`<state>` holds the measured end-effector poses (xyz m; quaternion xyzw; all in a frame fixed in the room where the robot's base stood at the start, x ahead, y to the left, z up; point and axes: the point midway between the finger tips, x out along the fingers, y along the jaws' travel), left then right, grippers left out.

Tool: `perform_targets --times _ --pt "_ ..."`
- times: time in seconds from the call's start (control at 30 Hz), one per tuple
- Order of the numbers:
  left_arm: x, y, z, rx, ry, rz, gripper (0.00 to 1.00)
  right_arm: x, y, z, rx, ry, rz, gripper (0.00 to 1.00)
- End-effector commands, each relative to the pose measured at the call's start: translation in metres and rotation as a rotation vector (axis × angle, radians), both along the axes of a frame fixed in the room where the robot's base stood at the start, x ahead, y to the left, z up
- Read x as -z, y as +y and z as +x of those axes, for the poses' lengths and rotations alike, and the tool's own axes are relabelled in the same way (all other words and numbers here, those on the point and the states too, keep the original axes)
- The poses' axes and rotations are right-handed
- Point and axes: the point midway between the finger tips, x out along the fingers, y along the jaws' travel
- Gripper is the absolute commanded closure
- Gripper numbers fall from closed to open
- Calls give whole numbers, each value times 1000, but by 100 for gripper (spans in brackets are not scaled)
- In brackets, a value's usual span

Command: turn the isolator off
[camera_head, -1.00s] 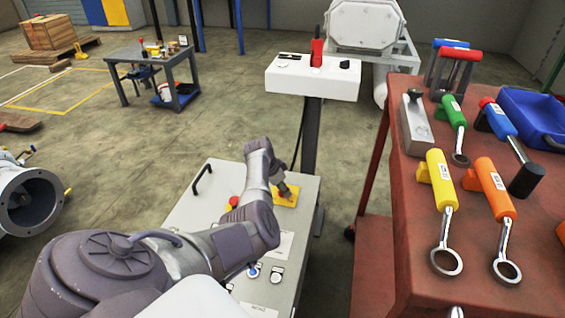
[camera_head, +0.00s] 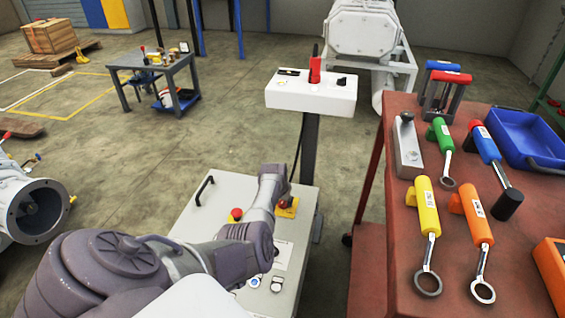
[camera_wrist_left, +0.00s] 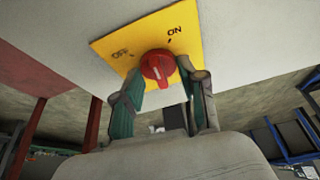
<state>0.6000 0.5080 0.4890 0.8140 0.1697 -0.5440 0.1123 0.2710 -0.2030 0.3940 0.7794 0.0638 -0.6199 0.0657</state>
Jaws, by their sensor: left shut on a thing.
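The isolator is a red rotary knob (camera_wrist_left: 157,66) on a yellow plate (camera_wrist_left: 193,30) marked ON and OFF. In the head view the yellow plate (camera_head: 290,211) lies at the far right of the grey control cabinet, partly behind my left arm. My left gripper (camera_wrist_left: 163,72) has its two green-padded fingers on either side of the knob and is shut on it. In the wrist view OFF is at the plate's left and ON at its upper right. The knob's exact pointing is hard to tell. My right gripper is out of view.
A red emergency button (camera_head: 236,214) and a black handle (camera_head: 204,190) are on the cabinet top (camera_head: 225,195). A white control box (camera_head: 310,93) stands on a post behind. A red table (camera_head: 400,235) with several coloured tools is at the right.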

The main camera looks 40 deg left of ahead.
Motion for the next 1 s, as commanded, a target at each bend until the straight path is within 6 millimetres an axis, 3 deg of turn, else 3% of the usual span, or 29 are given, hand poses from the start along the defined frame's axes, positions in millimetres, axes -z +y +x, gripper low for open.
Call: perform_targets --times 0.2,0.37,0.7,1.0 --pt "1 -2 0 -203 2 1 93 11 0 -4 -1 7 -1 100" --pt "2 -2 1 -356 1 2 93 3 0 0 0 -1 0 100" --pt "4 -2 2 -653 1 1 93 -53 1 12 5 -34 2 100" --pt "2 -3 3 -825 -1 -1 93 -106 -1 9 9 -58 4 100"
